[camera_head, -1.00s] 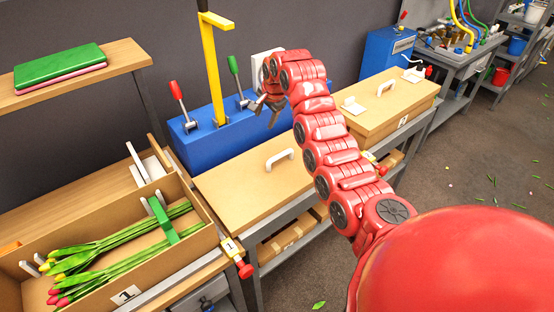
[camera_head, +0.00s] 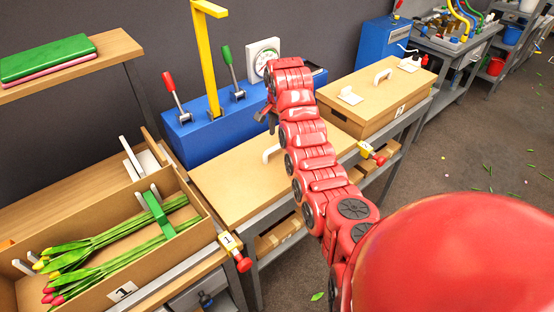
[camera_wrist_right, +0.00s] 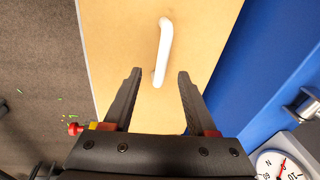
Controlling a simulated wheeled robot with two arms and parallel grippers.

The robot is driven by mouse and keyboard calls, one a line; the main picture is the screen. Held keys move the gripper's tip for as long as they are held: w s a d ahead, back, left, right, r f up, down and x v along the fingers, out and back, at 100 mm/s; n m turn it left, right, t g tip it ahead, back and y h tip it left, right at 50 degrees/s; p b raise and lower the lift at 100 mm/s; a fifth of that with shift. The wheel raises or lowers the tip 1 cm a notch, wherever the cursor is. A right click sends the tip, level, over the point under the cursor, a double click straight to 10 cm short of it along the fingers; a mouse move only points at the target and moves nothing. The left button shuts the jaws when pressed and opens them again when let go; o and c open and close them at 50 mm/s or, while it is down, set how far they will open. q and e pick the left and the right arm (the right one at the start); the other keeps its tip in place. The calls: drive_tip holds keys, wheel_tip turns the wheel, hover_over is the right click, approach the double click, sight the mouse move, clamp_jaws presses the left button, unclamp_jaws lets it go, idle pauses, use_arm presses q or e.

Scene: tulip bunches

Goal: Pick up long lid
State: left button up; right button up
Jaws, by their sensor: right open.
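A long tan lid (camera_head: 225,182) with a white bar handle (camera_head: 268,154) lies flat on the middle bench in the head view. My arm hides its right part. My right gripper (camera_head: 266,114), mostly hidden behind its own wrist, is above the far side of this lid. In the right wrist view, the two dark fingers are apart and empty, and the gripper (camera_wrist_right: 159,73) points at the tan lid (camera_wrist_right: 115,45). The white handle (camera_wrist_right: 163,45) appears between and beyond the fingertips; I cannot tell the gap to it. My left gripper is not in view.
A blue station (camera_head: 205,130) with a yellow post (camera_head: 205,60), levers and a white dial (camera_head: 262,55) stands behind the lid. A tulip box (camera_head: 180,250) is at left. Another lidded box (camera_head: 375,100) stands at right. A red-knobbed tag (camera_head: 236,252) is at the bench front.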

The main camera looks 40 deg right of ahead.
sight(277, 145)
wheel_tip(277, 145, down, 2)
drive_tip(key=shift+w+f, duration=0.1)
drive_tip(key=shift+w, duration=0.05)
drive_tip(key=f+p, duration=0.1)
drive_tip(key=f, duration=0.1)
drive_tip(key=w+f+p, duration=0.1)
drive_tip(key=f, duration=0.1)
drive_tip(key=shift+d+p, duration=0.2)
drive_tip(key=shift+p, duration=0.2)
drive_tip(key=shift+f, duration=0.55)
drive_tip(key=shift+c, duration=0.3)
clamp_jaws()
